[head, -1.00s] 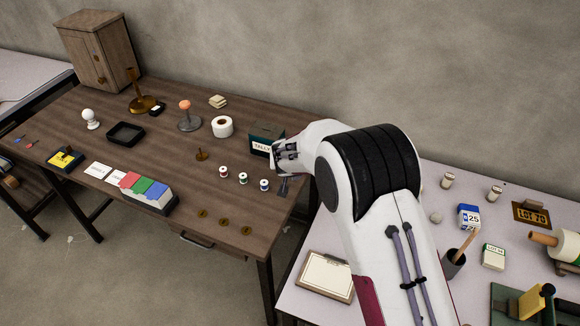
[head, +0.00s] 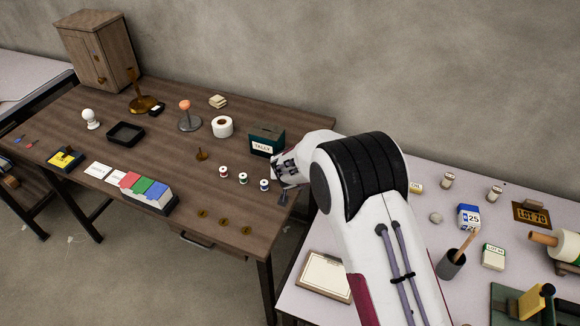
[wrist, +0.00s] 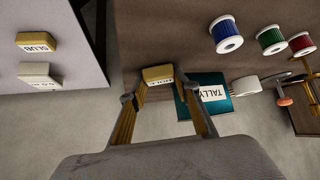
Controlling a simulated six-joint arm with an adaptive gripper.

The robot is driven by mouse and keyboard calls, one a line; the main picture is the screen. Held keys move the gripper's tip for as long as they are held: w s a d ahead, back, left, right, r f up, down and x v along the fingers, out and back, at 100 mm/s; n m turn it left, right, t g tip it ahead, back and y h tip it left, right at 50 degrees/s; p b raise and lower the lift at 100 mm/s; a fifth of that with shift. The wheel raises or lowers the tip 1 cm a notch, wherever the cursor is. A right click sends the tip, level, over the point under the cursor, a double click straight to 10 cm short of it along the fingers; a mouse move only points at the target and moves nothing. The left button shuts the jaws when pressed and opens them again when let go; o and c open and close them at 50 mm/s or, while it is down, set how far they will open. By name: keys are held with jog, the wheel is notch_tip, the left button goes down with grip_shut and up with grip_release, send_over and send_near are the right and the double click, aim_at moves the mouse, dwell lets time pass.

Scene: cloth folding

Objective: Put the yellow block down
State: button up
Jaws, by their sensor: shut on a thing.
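My gripper (wrist: 160,94) is shut on the yellow block (wrist: 158,73), which sits between the fingertips in the wrist view. Dark lettering shows on the block's near face. In the head view my gripper (head: 284,171) is at the right end of the brown wooden table (head: 170,222), just in front of the green TALLY box (head: 267,137). The block cannot be made out there. In the wrist view the block shows against the wooden table's edge, left of the TALLY box (wrist: 206,100). Whether it touches the tabletop cannot be told.
Thread spools with blue (head: 264,185), green and red ends stand left of my gripper. Several brass discs (head: 225,222) lie near the front edge. A pale table (head: 400,210) stands to the right across a gap, with a yellow SLUB block (wrist: 38,41) on it.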

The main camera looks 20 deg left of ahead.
jog(key=shift+f, duration=0.15)
jog(key=o, duration=1)
jog(key=shift+r, duration=0.25)
jog(key=shift+s+d+r, duration=0.15)
jog(key=shift+s+r, duration=0.25)
jog(key=shift+v, duration=5.35)
